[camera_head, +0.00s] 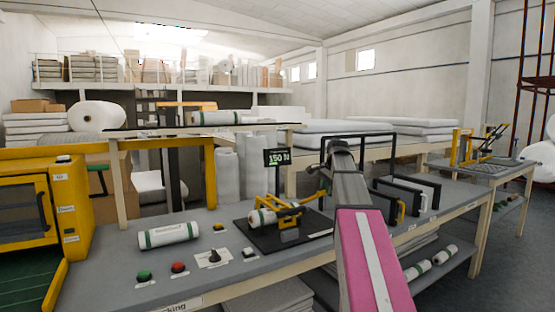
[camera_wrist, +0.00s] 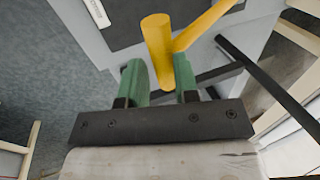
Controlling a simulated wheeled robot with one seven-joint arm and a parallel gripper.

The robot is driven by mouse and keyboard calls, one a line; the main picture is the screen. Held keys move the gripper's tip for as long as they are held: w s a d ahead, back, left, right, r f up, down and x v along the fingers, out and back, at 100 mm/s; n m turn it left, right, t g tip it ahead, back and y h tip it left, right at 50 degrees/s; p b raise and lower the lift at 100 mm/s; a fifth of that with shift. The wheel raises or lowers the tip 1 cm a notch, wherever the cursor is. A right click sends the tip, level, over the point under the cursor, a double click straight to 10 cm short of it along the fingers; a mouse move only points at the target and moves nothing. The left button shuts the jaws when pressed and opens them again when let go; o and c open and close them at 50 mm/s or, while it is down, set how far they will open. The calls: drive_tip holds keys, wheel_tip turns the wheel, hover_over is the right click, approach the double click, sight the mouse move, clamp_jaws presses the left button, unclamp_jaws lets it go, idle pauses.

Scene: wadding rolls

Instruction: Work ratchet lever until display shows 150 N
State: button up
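In the head view my fingers are hidden by my arm.
On the bench are a wrapped roll (camera_head: 168,235), a green button (camera_head: 144,276), a red button (camera_head: 178,267) and a small black joystick (camera_head: 214,256). Black frames (camera_head: 408,195) stand right of my arm. A yellow machine (camera_head: 70,205) is at the left.

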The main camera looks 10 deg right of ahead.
drive_tip(key=shift+w+a+r, duration=0.1)
drive_tip(key=shift+w+r, duration=0.15)
drive_tip(key=shift+r, duration=0.45)
drive_tip(key=shift+w+a+r, duration=0.1)
drive_tip(key=shift+w+r, duration=0.1)
drive_tip(key=shift+r, duration=0.55)
drive_tip(key=shift+w+a+r, duration=0.1)
drive_tip(key=shift+w+r, duration=0.15)
drive_tip(key=shift+r, duration=0.45)
wheel_tip(320, 180, up, 6)
drive_tip(key=shift+s, duration=0.1)
